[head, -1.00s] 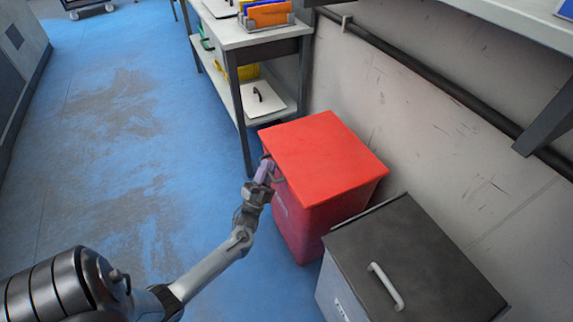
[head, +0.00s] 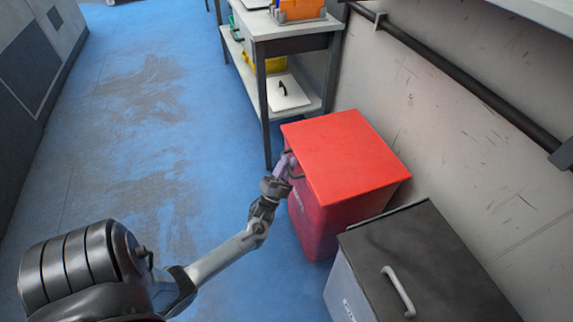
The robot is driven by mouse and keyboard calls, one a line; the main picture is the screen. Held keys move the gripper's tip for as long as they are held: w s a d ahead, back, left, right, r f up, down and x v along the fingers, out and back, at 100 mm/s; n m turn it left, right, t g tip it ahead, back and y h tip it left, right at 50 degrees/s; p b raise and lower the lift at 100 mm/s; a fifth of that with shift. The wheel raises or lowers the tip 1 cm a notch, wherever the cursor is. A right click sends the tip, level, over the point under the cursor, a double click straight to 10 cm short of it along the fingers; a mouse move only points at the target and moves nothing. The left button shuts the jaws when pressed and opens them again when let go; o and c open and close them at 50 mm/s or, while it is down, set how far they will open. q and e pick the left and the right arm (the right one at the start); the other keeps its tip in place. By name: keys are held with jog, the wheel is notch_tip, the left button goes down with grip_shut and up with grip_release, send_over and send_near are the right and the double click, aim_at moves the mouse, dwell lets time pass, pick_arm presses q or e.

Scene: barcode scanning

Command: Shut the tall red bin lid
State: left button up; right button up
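The tall red bin (head: 315,228) stands against the wall, right of the picture's middle. Its red lid (head: 345,155) lies flat over the top, and I see no clear gap below its near edges. My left gripper (head: 291,170) is at the bin's left side, just below the lid's edge. Its fingers are small and partly blend with the bin, so I cannot tell whether they touch it or are open. My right gripper is not in view.
A grey bin with a dark lid (head: 430,260) and a light handle stands in front of the red bin. A shelf table (head: 290,32) stands behind it. The blue floor (head: 150,150) to the left is clear. A dark pipe (head: 440,68) runs along the wall.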

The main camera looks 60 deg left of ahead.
pick_arm(q)
jog(key=p+v, duration=0.1)
jog(key=v, duration=0.9)
jog(key=shift+s+f, duration=0.25)
jog(key=shift+f, duration=0.05)
jog(key=shift+d, duration=0.1)
